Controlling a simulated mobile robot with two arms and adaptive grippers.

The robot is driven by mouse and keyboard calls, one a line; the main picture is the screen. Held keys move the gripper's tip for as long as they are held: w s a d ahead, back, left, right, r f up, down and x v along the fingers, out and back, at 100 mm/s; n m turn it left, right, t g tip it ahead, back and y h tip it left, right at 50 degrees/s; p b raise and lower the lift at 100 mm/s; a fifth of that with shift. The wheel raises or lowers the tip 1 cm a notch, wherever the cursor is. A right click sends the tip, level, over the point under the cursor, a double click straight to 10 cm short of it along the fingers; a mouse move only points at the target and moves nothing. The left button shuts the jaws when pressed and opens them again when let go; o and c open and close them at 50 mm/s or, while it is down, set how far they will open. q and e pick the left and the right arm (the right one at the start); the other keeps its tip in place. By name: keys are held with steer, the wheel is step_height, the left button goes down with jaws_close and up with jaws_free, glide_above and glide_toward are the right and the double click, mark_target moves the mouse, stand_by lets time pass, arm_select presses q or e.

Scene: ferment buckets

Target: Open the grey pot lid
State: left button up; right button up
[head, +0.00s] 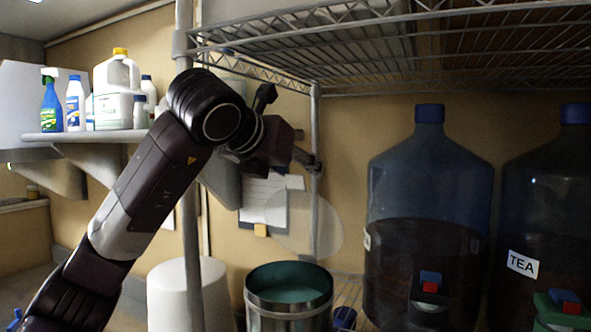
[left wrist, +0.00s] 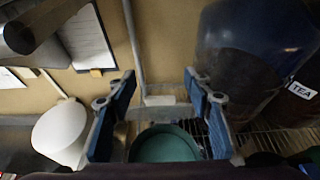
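The grey metal pot (head: 288,318) stands low in the middle of the head view, with its mouth uncovered and a teal inside showing. Its teal inside also shows at the bottom of the left wrist view (left wrist: 165,147). A pale, see-through round disc (head: 308,232), apparently the lid, shows upright just above and behind the rim. I cannot tell whether it touches the pot. My left gripper (head: 290,130) is above the disc and pot. In the left wrist view, its blue-padded fingers (left wrist: 157,112) are wide apart, with nothing clearly held. My right gripper is out of view.
Large dark jugs (head: 428,190) stand right of the pot, one labelled TEA (head: 548,190). A white bin (head: 190,290) stands to its left, near the shelf post. A wire shelf (head: 390,40) hangs above. Bottles (head: 118,88) sit on the left shelf.

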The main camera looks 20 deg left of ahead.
arm_select(q)
steer(key=d+v, duration=0.1)
steer(key=v, duration=1)
steer(key=shift+s+a+r, duration=0.15)
steer(key=shift+s+a, duration=0.3)
